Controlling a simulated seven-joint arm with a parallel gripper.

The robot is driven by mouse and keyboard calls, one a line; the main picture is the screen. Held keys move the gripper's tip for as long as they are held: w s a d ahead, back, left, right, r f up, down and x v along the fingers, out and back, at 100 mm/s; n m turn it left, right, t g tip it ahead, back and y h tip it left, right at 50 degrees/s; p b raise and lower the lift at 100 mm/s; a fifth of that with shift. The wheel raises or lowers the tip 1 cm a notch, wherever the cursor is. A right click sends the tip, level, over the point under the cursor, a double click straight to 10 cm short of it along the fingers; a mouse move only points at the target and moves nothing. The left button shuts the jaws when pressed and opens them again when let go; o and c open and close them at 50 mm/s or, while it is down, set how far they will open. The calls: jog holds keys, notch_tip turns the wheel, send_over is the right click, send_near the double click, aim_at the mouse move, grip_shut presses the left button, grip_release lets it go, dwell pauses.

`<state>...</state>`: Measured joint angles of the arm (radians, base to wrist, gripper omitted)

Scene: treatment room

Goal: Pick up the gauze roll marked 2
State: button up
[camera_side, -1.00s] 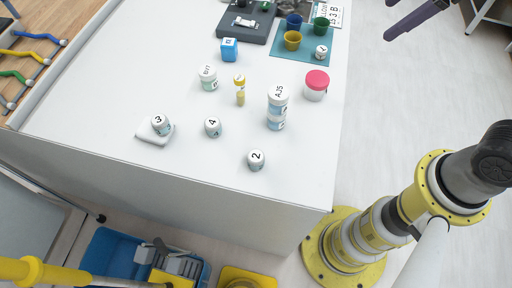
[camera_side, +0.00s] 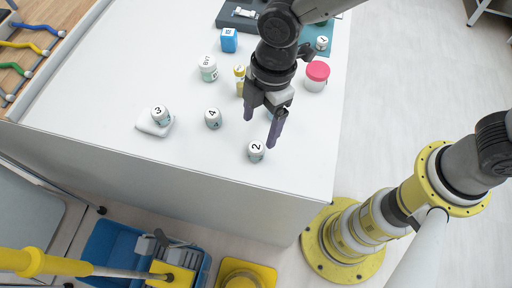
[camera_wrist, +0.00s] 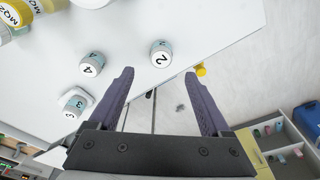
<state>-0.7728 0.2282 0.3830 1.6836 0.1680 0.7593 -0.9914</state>
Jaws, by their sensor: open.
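The gauze roll marked 2 (camera_side: 256,151) stands upright on the white table near its front edge. It is small and white with a pale blue-grey side, and it also shows in the wrist view (camera_wrist: 161,54). My gripper (camera_side: 262,130) is open and empty, with dark purple fingers. It hangs above the table, with one finger over the roll marked 2 in the side view. In the wrist view the roll lies beyond the fingertips, between the lines of the two fingers (camera_wrist: 160,78).
A roll marked 4 (camera_side: 213,118) stands to the left, and a roll marked 3 (camera_side: 160,115) sits on a white pad (camera_side: 150,127). A pink-lidded jar (camera_side: 317,72), a white jar (camera_side: 208,69) and a blue box (camera_side: 229,40) stand farther back. The front table corner is clear.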

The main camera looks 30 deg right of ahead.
aim_at(256, 147)
jog(key=shift+s+a+f, duration=0.1)
jog(key=shift+a+f, duration=0.1)
jog(key=shift+f, duration=1.25)
jog(key=shift+a+f, duration=0.2)
jog(key=shift+f, duration=1.25)
jog(key=shift+s+a+f, duration=0.1)
jog(key=shift+a+f, duration=0.1)
jog(key=shift+f, duration=1.25)
grip_shut()
